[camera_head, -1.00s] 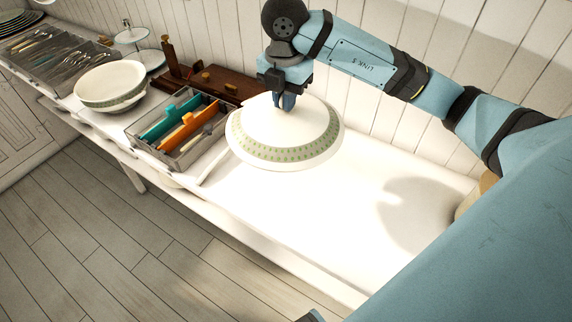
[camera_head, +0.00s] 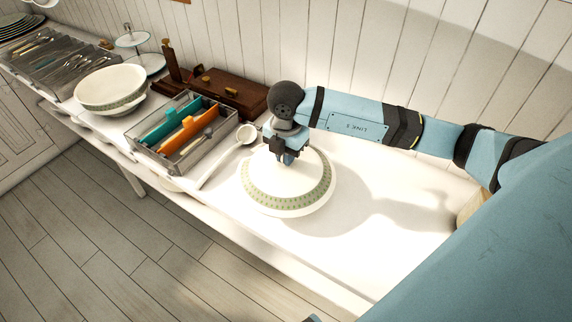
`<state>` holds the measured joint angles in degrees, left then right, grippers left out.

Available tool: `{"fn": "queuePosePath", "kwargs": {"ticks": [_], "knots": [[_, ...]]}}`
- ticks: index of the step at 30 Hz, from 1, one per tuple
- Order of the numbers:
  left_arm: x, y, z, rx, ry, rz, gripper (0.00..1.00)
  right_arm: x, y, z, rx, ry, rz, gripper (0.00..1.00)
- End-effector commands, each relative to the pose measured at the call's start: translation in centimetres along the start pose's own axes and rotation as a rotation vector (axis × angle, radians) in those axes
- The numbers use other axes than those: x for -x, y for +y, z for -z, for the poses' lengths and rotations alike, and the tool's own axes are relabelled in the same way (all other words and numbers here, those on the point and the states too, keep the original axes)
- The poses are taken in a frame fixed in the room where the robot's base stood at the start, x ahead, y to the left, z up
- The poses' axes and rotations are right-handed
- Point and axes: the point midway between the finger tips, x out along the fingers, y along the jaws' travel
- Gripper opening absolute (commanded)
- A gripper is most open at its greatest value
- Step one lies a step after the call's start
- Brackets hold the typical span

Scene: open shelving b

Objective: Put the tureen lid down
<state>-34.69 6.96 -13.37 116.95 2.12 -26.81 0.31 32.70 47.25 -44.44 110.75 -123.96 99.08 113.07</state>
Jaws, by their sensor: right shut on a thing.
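The tureen lid (camera_head: 290,194) is a white dome with a green patterned band, right of the middle of the white shelf top. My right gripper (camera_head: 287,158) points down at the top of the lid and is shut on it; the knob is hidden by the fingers. The lid looks level and low over the shelf top, but I cannot tell whether its rim touches. A white tureen bowl (camera_head: 112,88) with a similar band stands farther left on the shelf. My left gripper is not in view.
A clear divided tray (camera_head: 176,158) with teal and orange items stands left of the lid. The white shelf top (camera_head: 385,245) is bare to the right.

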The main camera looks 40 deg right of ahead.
Motion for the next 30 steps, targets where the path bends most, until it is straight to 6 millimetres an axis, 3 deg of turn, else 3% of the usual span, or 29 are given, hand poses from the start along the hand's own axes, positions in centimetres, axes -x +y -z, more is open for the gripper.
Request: {"fn": "queuePosePath", "kwargs": {"ticks": [8, 19, 21, 23, 30], "knots": [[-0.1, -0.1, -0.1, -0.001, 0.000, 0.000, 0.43, -3.7, 0.0, 0.0, -0.001, 0.000, 0.002, 0.00], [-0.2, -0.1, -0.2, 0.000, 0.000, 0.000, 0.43, -4.2, 0.0, 0.0, 0.000, 0.001, 0.000, 0.00], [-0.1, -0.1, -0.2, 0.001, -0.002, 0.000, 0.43, -4.2, 0.0, 0.0, 0.000, 0.001, 0.001, 0.22], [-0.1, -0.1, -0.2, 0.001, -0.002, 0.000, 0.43, -4.2, 0.0, 0.0, 0.000, 0.001, 0.001, 0.36], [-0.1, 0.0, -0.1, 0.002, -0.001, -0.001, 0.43, -4.1, 0.0, 0.0, 0.000, 0.001, 0.001, 0.36]]}}
